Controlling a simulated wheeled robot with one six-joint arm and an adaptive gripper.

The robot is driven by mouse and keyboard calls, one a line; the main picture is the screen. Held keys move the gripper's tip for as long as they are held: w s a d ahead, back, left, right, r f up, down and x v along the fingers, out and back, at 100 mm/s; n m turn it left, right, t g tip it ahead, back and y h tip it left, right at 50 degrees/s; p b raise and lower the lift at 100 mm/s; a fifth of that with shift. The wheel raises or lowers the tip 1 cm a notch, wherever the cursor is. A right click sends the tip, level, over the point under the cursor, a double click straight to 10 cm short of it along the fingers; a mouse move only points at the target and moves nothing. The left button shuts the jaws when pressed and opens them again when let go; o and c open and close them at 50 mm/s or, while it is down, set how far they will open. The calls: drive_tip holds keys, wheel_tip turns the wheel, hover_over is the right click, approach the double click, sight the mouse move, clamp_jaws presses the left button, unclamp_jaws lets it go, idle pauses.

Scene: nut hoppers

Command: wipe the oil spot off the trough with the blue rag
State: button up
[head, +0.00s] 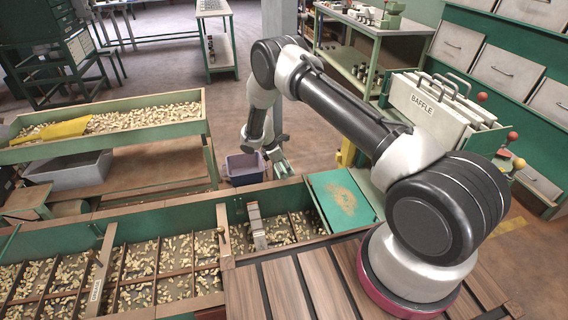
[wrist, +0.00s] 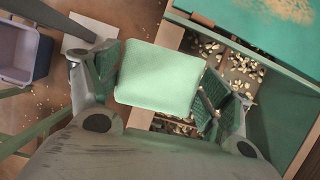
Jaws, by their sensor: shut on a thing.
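My gripper (head: 280,164) hangs beyond the far edge of the trough, beside a bluish bin. In the wrist view my gripper (wrist: 160,84) has a finger on each side of a pale mint-green, rounded-square pad (wrist: 160,76) and is shut on it. The pad looks like a folded rag, more green than blue here. The long green-walled trough (head: 60,239) holds nuts in several divided compartments. Part of it shows under the pad in the wrist view. I cannot make out an oil spot on it; the pad and fingers hide some of it.
A green plate (head: 327,188) with a tan speckled patch covers the trough's right end. The bluish bin (head: 245,170) stands on the floor just behind the trough. A nut-filled tray table (head: 180,128) is at left. White baffle plates (head: 425,104) stand at right.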

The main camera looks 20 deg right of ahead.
drive_tip(key=shift+r, duration=1.2)
